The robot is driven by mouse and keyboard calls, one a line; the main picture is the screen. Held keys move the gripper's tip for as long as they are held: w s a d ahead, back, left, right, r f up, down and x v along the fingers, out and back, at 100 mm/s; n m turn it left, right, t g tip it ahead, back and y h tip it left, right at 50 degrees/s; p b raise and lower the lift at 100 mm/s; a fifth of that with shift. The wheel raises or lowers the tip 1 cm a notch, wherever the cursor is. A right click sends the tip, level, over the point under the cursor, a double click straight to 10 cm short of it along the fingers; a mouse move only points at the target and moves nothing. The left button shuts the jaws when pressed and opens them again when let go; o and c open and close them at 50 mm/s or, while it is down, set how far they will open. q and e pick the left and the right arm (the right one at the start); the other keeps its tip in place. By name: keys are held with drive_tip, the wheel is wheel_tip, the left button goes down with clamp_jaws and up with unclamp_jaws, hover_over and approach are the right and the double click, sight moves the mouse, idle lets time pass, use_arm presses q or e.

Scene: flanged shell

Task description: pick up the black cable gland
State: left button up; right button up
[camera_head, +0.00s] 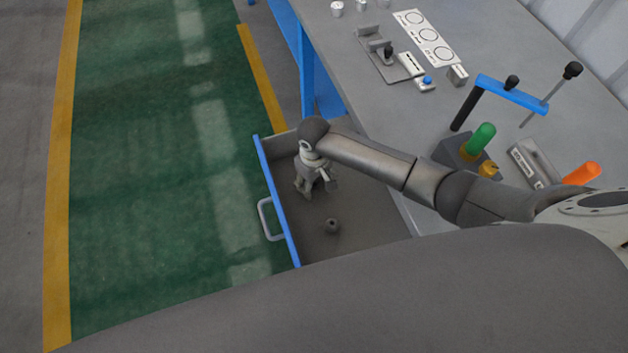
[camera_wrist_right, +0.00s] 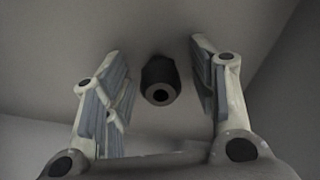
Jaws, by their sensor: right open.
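The black cable gland (camera_head: 332,226) stands on the bottom of the open drawer (camera_head: 357,219), with clear floor around it. In the right wrist view the gland (camera_wrist_right: 158,82) shows as a dark cylinder with a round hole, between and beyond my fingers. My right gripper (camera_head: 316,190) is inside the drawer area, up and left of the gland in the head view. It is open and empty, and its two fingers (camera_wrist_right: 160,85) stand wide apart in the wrist view. I cannot tell its exact height over the drawer floor. My left gripper is not in view.
The drawer's blue front (camera_head: 277,203) with a grey handle (camera_head: 267,219) bounds it on the left. The grey workbench (camera_head: 440,110) on the right carries a blue-barred stand (camera_head: 512,93), a green-handled tool (camera_head: 481,138), an orange-handled tool (camera_head: 582,174) and small fixtures. The green floor is clear.

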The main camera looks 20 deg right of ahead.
drive_tip(key=c, duration=1)
